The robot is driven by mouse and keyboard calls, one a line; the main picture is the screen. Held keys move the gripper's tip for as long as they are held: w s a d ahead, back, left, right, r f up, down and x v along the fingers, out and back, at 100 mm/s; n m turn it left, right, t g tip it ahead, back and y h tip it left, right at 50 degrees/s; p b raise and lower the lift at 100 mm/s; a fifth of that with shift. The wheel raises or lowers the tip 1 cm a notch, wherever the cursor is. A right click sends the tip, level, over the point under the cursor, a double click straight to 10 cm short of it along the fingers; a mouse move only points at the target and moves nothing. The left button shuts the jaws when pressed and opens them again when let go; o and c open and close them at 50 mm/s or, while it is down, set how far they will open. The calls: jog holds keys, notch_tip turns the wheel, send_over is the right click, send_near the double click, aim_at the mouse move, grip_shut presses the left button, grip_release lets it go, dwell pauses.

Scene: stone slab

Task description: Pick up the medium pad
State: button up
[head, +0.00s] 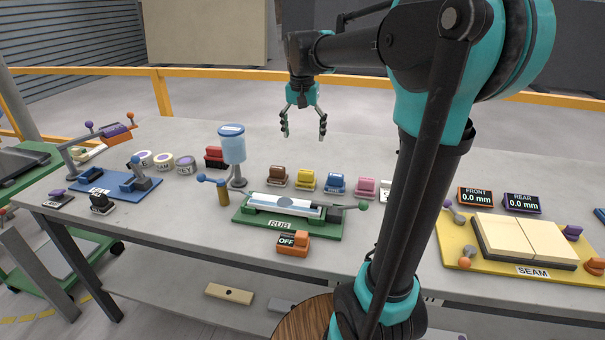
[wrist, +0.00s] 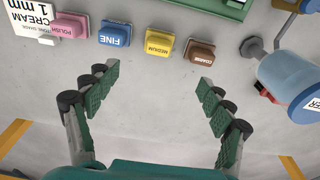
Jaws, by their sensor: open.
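The medium pad is a yellow block (head: 306,180) in the row of coloured pads on the grey bench. In the wrist view the yellow medium pad (wrist: 159,43) reads "MEDIUM" and sits between the blue fine pad (wrist: 115,34) and the brown coarse pad (wrist: 200,52). My gripper (head: 305,138) is open and empty, above the far part of the bench and apart from the pads. In the wrist view its two fingers (wrist: 157,85) are spread wide, with the medium pad beyond the fingertips, roughly between them.
A pink polish pad (head: 366,188) stands right of the fine pad. A blue-topped dispenser (head: 232,148) stands left of the coarse pad. A yellow SEAM fixture (head: 455,262) is at right. Bare bench lies behind the pads.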

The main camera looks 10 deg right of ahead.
aim_at(306, 172)
jog(key=f, duration=0.4)
jog(key=w+f, duration=0.1)
jog(key=f, duration=0.6)
jog(key=shift+w+d+f, duration=0.2)
jog(key=shift+d+f, duration=0.1)
jog(key=shift+f, duration=0.05)
jog(key=shift+w+d+f, duration=0.1)
jog(key=shift+w+f, duration=0.05)
jog(key=shift+f, duration=0.75)
jog(key=shift+w+d+f, duration=0.1)
jog(key=shift+w+f, duration=0.05)
jog(key=shift+f, duration=0.7)
jog(key=shift+w+d+f, duration=0.1)
jog(key=shift+w+f, duration=0.05)
jog(key=shift+f, duration=0.75)
jog(key=c, duration=1.3)
jog(key=shift+r, duration=0.1)
notch_tip(306, 172, up, 20)
